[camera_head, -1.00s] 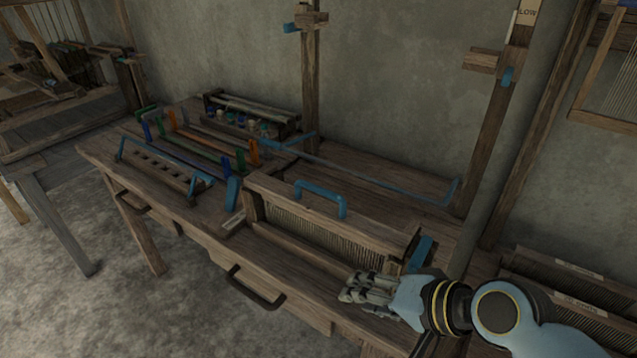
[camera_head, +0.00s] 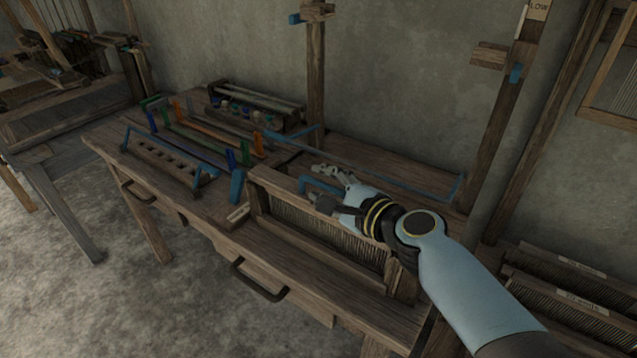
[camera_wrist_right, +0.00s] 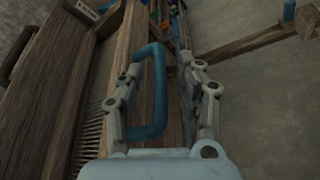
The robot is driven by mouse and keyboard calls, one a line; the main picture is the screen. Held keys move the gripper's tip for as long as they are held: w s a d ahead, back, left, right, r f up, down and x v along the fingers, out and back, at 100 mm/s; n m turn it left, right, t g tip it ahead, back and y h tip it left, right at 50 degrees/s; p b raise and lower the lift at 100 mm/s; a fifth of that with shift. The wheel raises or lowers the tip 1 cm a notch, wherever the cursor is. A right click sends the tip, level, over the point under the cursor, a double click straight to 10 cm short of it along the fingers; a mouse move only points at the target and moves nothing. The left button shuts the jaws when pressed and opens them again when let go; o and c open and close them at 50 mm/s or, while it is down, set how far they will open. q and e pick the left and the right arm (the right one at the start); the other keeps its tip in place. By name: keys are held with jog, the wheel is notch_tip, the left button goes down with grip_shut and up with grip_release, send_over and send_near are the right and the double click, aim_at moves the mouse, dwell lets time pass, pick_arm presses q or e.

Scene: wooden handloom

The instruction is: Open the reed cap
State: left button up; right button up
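The reed cap (camera_head: 283,187) is the wooden bar along the top of the reed, and a blue handle (camera_head: 310,183) stands on it. The reed's fine teeth (camera_head: 322,232) show below the bar. My right gripper (camera_head: 318,185) is open at the blue handle. In the right wrist view the blue handle (camera_wrist_right: 157,90) lies between the two spread fingers of the gripper (camera_wrist_right: 157,72), closer to the left finger. I cannot tell whether that finger touches it. In the head view my gripper hides the handle's right part. My left gripper is not in view.
A long blue bar (camera_head: 380,173) runs behind the reed. Colored sticks and a holed rack (camera_head: 160,160) lie at the left of the table. A wooden post (camera_head: 317,80) rises behind. A dark drawer handle (camera_head: 257,282) juts from the front.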

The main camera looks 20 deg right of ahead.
jog(key=shift+x, duration=1)
jog(key=shift+s, duration=0.1)
jog(key=shift+c, duration=0.4)
grip_shut()
